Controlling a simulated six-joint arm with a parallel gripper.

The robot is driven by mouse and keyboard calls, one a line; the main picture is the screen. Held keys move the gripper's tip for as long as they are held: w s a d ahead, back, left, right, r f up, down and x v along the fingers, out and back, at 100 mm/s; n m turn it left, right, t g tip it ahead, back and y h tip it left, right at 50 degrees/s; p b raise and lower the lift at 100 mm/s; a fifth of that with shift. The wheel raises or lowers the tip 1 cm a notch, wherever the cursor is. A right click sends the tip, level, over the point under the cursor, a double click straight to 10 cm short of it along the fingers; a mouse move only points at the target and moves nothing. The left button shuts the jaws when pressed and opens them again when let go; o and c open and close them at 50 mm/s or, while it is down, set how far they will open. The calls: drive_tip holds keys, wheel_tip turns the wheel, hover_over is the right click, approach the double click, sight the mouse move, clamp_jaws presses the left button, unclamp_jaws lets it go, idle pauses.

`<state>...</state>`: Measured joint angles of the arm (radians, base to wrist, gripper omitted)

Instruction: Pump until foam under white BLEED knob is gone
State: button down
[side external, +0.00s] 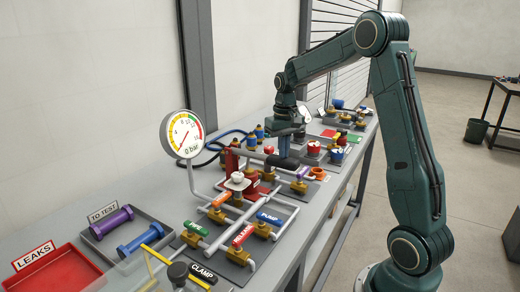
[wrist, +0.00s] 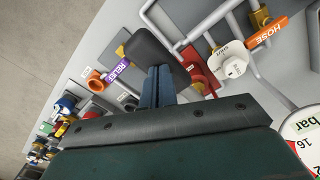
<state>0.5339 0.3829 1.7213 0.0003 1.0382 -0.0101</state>
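The white BLEED knob (side external: 236,179) sits among the pipes in front of the red pump body (side external: 252,184). In the wrist view the white knob (wrist: 232,66) is right of centre, with small lettering on it. Any foam under it is too small to make out. My gripper (side external: 286,143) is over the skid, its blue fingers down on the black grip (side external: 286,163) of the pump lever. In the wrist view the blue fingers (wrist: 157,86) are close together against the black grip (wrist: 156,48). The fingers partly hide where they meet the grip.
A round pressure gauge (side external: 182,134) stands left of the knob; its needle points to the lower left. Labelled valves, including orange HOSE (wrist: 265,33) and purple RELIEF (wrist: 119,66), crowd around the pump. A red LEAKS tray (side external: 55,268) lies at the near left.

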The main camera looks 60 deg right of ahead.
drive_tip(key=shift+f, duration=1.6)
drive_tip(key=shift+r, duration=4.45)
drive_tip(key=shift+f, duration=0.15)
drive_tip(key=shift+f, duration=4.35)
drive_tip(key=shift+r, duration=4.5)
